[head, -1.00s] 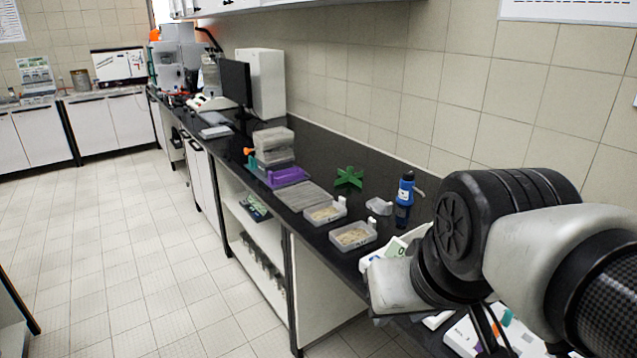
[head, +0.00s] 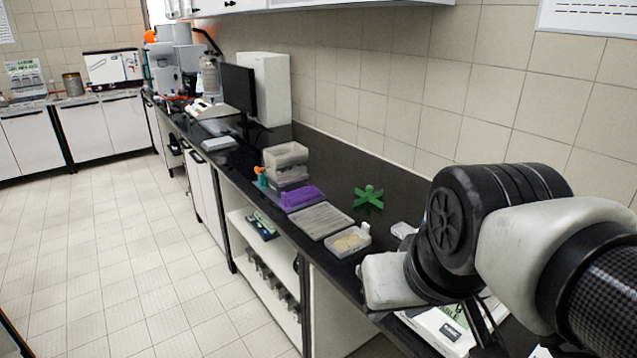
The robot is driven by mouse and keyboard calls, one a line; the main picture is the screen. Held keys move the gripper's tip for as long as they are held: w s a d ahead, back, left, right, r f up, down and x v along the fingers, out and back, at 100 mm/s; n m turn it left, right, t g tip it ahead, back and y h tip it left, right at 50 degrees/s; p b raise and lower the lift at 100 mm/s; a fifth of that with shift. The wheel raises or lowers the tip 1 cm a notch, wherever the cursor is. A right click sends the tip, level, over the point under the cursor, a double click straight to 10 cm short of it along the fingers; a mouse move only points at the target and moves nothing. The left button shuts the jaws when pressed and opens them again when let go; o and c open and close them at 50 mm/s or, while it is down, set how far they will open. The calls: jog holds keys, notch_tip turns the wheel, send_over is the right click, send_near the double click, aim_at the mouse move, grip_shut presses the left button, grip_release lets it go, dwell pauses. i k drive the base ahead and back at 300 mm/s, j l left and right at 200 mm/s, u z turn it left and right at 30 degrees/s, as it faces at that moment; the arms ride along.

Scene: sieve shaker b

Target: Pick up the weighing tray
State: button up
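The weighing tray is hard to pick out. A small pale translucent piece (head: 403,229) on the black bench, just left of my arm, may be it; my arm partly covers that area. My arm fills the right of the head view. Thin dark parts below it (head: 484,326), over a white and green device, may be my gripper's fingers. I cannot see their tips or whether they hold anything.
A clear box of tan grains (head: 347,243) and a flat grey tray (head: 321,220) lie near the bench's front edge. A green star-shaped piece (head: 369,197), a purple rack (head: 300,199) and stacked clear boxes (head: 286,158) stand farther along. A white device (head: 440,325) sits under my arm.

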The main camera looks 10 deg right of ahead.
aim_at(401, 230)
jog(key=i+j, duration=0.9)
jog(key=i, duration=0.15)
jog(key=z, duration=0.4)
jog(key=i+j+z, duration=0.1)
jog(key=z, duration=0.3)
jog(key=j+z, duration=0.1)
jog(key=z, duration=0.3)
jog(key=i+j+z, duration=0.1)
jog(key=z, duration=0.3)
jog(key=j+z, duration=0.1)
jog(key=z, duration=0.3)
